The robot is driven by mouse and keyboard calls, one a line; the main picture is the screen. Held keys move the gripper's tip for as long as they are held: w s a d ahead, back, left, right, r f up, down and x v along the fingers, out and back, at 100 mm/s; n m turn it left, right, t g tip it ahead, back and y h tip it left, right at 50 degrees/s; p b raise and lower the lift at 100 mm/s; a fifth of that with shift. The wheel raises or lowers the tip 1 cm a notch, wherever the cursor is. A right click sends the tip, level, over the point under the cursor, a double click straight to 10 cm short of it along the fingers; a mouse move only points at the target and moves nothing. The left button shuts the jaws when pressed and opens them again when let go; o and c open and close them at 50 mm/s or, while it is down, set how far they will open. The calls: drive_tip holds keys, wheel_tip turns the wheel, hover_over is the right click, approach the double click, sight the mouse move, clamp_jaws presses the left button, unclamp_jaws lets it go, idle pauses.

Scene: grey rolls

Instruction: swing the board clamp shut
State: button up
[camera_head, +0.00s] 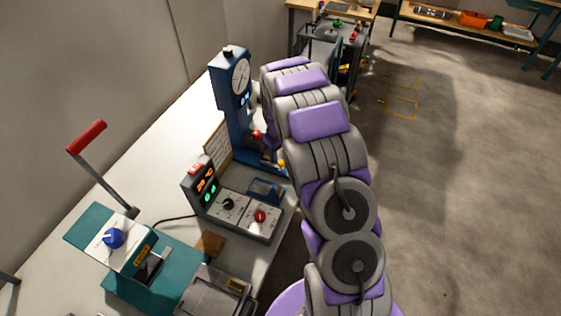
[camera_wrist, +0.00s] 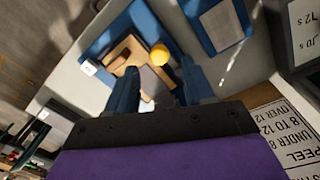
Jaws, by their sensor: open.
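What looks like the board clamp is a low blue fixture in the wrist view, with a tan board (camera_wrist: 122,57) and a yellow ball knob (camera_wrist: 159,54) on its blue base (camera_wrist: 146,18). The yellow knob shows in the head view (camera_head: 281,163) at the foot of the blue gauge stand (camera_head: 235,95), beside my arm. My gripper (camera_wrist: 159,76) is open, its two dark blue fingers apart, with the knob seen ahead between them. Nothing is held. I cannot tell the gap to the knob. My arm hides the gripper and part of the fixture in the head view.
A control box (camera_head: 240,212) with lit digits and a blue-framed tray (camera_head: 265,190) stand close by. A teal press (camera_head: 125,260) with a red-handled lever (camera_head: 87,138) is at the lower left. A printed sign (camera_wrist: 291,130) is at the wrist view's right. Open floor lies right.

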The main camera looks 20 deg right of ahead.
sight(281, 161)
drive_tip(key=shift+d+f+b, duration=0.15)
drive_tip(key=shift+f+b, duration=0.15)
drive_tip(key=shift+f, duration=2)
clamp_jaws()
